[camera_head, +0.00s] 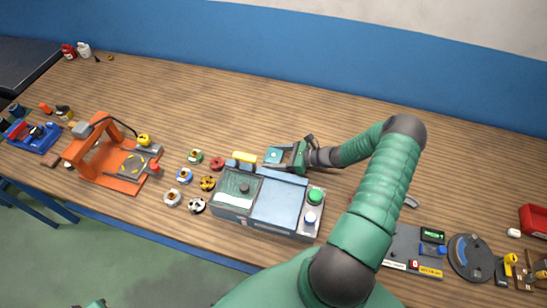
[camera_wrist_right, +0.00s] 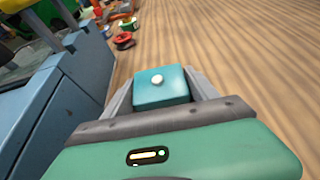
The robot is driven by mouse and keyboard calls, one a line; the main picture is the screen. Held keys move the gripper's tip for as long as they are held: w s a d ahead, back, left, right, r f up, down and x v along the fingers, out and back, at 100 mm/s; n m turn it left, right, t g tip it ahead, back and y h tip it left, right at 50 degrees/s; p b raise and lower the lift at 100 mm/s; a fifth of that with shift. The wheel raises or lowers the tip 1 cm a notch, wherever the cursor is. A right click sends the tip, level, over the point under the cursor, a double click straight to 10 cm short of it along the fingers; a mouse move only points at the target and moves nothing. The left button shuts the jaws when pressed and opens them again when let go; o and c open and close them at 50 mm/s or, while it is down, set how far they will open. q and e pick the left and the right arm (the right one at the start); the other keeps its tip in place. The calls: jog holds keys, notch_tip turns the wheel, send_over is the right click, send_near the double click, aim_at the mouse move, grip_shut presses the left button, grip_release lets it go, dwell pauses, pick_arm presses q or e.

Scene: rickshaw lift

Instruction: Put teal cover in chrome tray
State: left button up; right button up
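The teal cover (camera_head: 273,155) is a small teal block with a pale round knob on top. It is behind the grey machine, over the wooden table. In the right wrist view the cover (camera_wrist_right: 161,92) sits between both fingers of my right gripper (camera_wrist_right: 161,85), which appear to touch its sides. In the head view my right gripper (camera_head: 285,156) reaches it from the right. I cannot tell whether the cover touches the table. My left gripper is not clearly visible.
A dark glazed compartment (camera_head: 236,188) adjoins the tray on the left, and a green button (camera_head: 315,196) is on its right. Several small spools, one red (camera_head: 217,164), lie left. An orange frame (camera_head: 110,160) stands farther left. The table behind is clear.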

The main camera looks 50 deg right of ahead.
jog(key=shift+d+f, duration=0.1)
jog(key=shift+d, duration=0.05)
jog(key=c, duration=1.1)
